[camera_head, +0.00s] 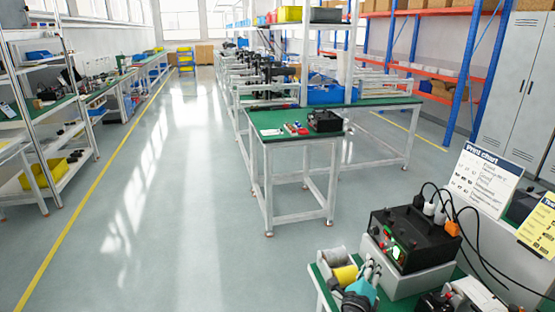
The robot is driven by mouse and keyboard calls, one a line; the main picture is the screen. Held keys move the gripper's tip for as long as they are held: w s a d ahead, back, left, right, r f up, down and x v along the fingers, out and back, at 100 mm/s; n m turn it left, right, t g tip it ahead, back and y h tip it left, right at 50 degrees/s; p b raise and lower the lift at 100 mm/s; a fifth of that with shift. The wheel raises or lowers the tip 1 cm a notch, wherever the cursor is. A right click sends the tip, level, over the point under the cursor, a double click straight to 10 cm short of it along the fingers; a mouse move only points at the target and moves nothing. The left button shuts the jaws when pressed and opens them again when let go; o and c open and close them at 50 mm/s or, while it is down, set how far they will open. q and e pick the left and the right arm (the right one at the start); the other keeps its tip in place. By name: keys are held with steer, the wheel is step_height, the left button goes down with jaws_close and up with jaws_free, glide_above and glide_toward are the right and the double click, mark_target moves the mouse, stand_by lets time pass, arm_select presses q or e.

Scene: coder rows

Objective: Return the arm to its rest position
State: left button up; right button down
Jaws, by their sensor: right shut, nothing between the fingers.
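A dark shape at the bottom edge of the head view, low right of centre, appears to be my right gripper (355,301). It is largely cut off by the frame. It looks shut, with nothing seen in it. It is in front of or beside a teal holder (362,285) with grey-handled tools; I cannot tell whether they touch. My left gripper is not in view.
The near green bench (325,292) carries a yellow spool (345,275) and a black box (407,238) with a lit green button and cables. A print chart (484,180) stands behind. A second green table (268,122) stands ahead. The aisle floor (170,220) left is clear.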

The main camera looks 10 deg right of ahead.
steer(key=s+a+r+n+t+y, duration=0.1)
steer(key=s+a+n+t+y, duration=0.1)
steer(key=a+n+y, duration=0.5)
steer(key=s+a+r+n+t+y, duration=0.15)
steer(key=a+n+y, duration=0.35)
steer(key=n, duration=0.5)
steer(key=s+a+f+n+g+y, duration=0.4)
steer(key=s+a+n+y, duration=0.1)
steer(key=s+a+n, duration=0.25)
steer(key=s+d+f+n+g+h, duration=0.3)
steer(key=s+n+g, duration=0.2)
steer(key=s, duration=0.7)
steer(key=s+d+f+n+g+h, duration=0.25)
steer(key=s+n+g, duration=0.3)
steer(key=s, duration=0.65)
step_height(320, 180, down, 26)
steer(key=g, duration=0.1)
steer(key=s+d+f+g, duration=0.1)
steer(key=s+d+f, duration=0.1)
steer(key=s+f, duration=1.5)
steer(key=shift+s+d, duration=0.2)
steer(key=shift+s, duration=0.1)
